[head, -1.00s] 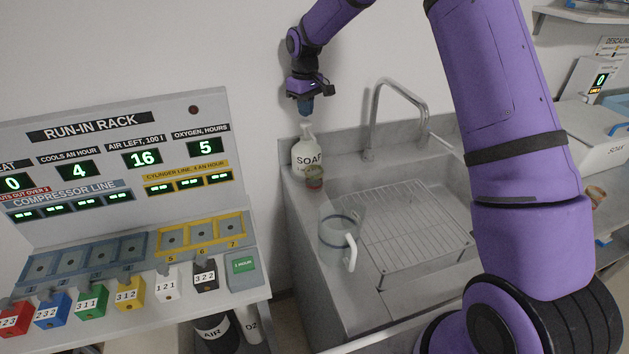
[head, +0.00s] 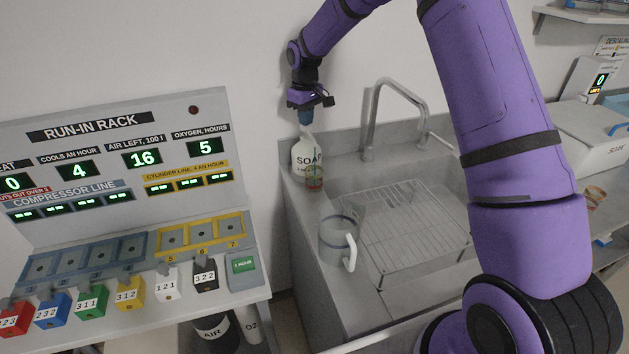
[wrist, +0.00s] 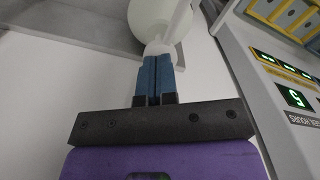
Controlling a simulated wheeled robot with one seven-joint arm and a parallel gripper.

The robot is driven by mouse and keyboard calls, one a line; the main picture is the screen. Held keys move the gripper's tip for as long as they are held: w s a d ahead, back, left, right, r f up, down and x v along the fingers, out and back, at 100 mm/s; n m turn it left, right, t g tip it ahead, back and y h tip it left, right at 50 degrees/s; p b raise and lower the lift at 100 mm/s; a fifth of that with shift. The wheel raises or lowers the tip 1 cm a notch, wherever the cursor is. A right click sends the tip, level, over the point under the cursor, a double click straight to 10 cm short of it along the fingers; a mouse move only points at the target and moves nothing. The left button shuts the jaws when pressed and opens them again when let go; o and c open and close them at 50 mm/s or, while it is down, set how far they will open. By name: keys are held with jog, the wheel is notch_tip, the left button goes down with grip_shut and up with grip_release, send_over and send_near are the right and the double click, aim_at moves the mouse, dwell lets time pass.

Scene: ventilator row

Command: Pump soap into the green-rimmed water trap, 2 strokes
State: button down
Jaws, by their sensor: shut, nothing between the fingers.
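The white soap bottle (head: 303,157) stands upright at the back left corner of the sink counter. A small clear cup, apparently the water trap (head: 314,184), stands right in front of it; its rim colour is hard to make out. A thin greenish streak shows above the cup, in front of the bottle's label. My gripper (head: 305,121) is shut and empty, pointing down onto the top of the pump. In the wrist view the closed blue fingertips (wrist: 155,62) meet the white pump head (wrist: 159,47), with the bottle (wrist: 158,18) beyond.
A clear jug (head: 338,243) with a white handle stands left of the wire rack (head: 410,230). The curved tap (head: 367,125) rises behind the sink. The run-in rack (head: 130,170) is at left. Another small cup (head: 595,195) is at far right.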

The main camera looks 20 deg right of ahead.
jog(key=shift+f, duration=0.45)
jog(key=shift+r, duration=1.95)
jog(key=shift+f, duration=0.1)
jog(key=shift+f, duration=1.9)
jog(key=shift+r, duration=2)
jog(key=shift+r, duration=0.1)
